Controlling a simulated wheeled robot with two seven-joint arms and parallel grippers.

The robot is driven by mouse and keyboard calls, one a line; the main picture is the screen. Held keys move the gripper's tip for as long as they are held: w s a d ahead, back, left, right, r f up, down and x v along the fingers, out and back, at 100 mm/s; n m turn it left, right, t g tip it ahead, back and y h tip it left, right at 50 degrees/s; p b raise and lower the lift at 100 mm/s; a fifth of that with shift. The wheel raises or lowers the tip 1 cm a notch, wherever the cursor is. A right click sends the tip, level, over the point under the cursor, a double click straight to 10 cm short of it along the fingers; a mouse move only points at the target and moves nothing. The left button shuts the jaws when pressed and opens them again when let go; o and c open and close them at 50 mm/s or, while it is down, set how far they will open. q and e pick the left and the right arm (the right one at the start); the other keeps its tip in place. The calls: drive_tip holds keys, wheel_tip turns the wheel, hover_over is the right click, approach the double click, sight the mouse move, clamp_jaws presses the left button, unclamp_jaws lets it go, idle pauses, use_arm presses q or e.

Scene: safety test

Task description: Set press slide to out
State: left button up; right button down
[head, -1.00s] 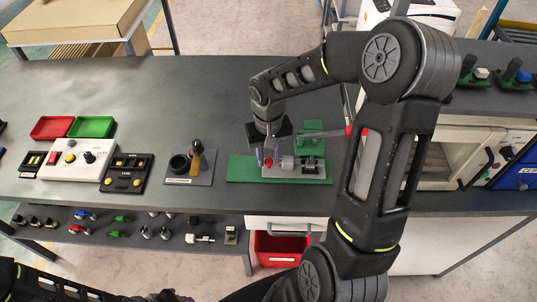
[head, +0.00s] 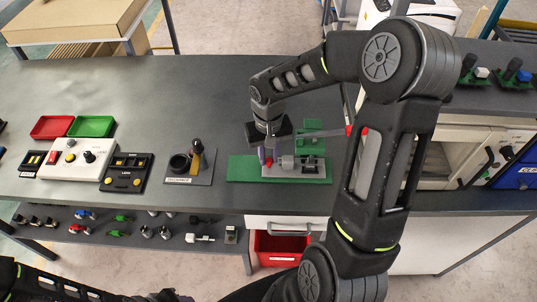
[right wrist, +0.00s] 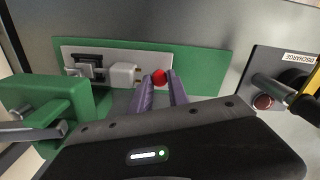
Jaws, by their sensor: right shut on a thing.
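The press (head: 298,168) is a grey slide mechanism on a green base plate (head: 243,169), at the front of the grey bench. Its small red knob (right wrist: 159,77) shows in the right wrist view beside a pale block (right wrist: 123,74) on a light rail. My right gripper (head: 267,155) reaches down from above at the left end of the slide. Its purple fingers (right wrist: 161,88) are shut on the red knob, one on each side. In the head view the fingers mostly hide the knob. My left gripper is not in view.
A green block bracket (right wrist: 45,105) stands close beside the slide. A discharge station (head: 190,166) with a dark upright handle stands left of the press. Control boxes (head: 78,158) and red and green trays (head: 52,127) lie farther left. The bench behind is clear.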

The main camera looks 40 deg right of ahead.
drive_tip(key=shift+w, duration=0.1)
idle(0.7)
drive_tip(key=shift+w+a+b, duration=0.2)
drive_tip(key=shift+a+b, duration=0.05)
drive_tip(key=shift+b, duration=0.05)
drive_tip(key=w+a+b, duration=0.1)
drive_tip(key=w+a, duration=0.1)
drive_tip(key=w+a+b, duration=0.1)
drive_tip(key=a, duration=0.2)
drive_tip(key=w+a+b, duration=0.1)
drive_tip(key=w+a, duration=0.1)
drive_tip(key=shift+w+a, duration=0.2)
drive_tip(key=shift+w, duration=0.1)
drive_tip(key=shift+w+a+r, duration=0.1)
drive_tip(key=shift+a+r, duration=0.05)
drive_tip(key=c, duration=1.5)
unclamp_jaws()
drive_tip(key=shift+w+a, duration=0.1)
drive_tip(key=shift+a, duration=0.05)
drive_tip(key=shift+c, duration=0.2)
wheel_tip(320, 180, up, 8)
drive_tip(key=b, duration=0.1)
